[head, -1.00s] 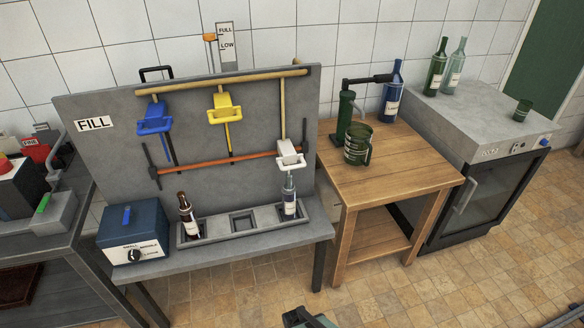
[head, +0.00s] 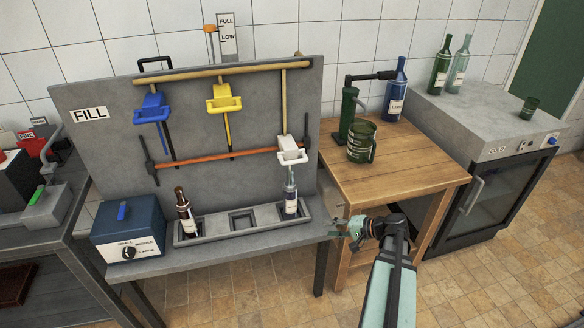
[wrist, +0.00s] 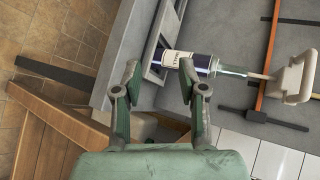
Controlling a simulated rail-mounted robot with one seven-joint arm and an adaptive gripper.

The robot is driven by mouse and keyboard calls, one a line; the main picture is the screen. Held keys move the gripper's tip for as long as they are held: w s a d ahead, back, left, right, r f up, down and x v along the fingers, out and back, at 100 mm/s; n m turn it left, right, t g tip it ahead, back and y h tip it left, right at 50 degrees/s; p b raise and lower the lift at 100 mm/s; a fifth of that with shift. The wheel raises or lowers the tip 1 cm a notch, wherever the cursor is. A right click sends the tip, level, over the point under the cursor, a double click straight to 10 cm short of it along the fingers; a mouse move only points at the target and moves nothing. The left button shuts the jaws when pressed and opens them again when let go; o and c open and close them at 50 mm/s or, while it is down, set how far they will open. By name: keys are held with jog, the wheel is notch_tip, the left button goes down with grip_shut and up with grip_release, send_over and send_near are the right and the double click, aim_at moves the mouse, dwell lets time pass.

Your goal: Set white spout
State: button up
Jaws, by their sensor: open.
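The white spout (head: 291,150) hangs at the right end of the fill stand's rail, above a clear bottle (head: 290,196) with a pale label. The bottle stands upright in the right slot of the tray. In the wrist view the white spout (wrist: 297,78) is at the right, with a thin tube running toward the mouth of the bottle (wrist: 188,62). I cannot tell if the tube enters the neck. My gripper (head: 352,228) is off the bench's right front edge, right of and below the spout. In the wrist view its fingers (wrist: 160,82) are spread and empty.
A blue spout (head: 153,108) and a yellow spout (head: 223,104) hang left of the white one. A brown bottle (head: 184,210) stands in the left slot; the middle slot (head: 242,222) is empty. The wooden table (head: 410,165) with a green mug (head: 361,142) is close right.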

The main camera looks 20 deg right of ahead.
jog(key=w+d+r+t+y, duration=0.15)
jog(key=d+r+t, duration=0.25)
jog(key=r, duration=0.6)
jog(key=n+t+y, duration=0.2)
send_near(295, 162)
jog(key=p+x, duration=0.1)
jog(key=x, duration=0.2)
jog(key=p+x, duration=0.1)
jog(key=x, duration=0.6)
jog(key=shift+w+d+f+p, duration=0.1)
jog(key=shift+w+f+p, duration=0.2)
jog(key=shift+p, duration=0.1)
grip_shut()
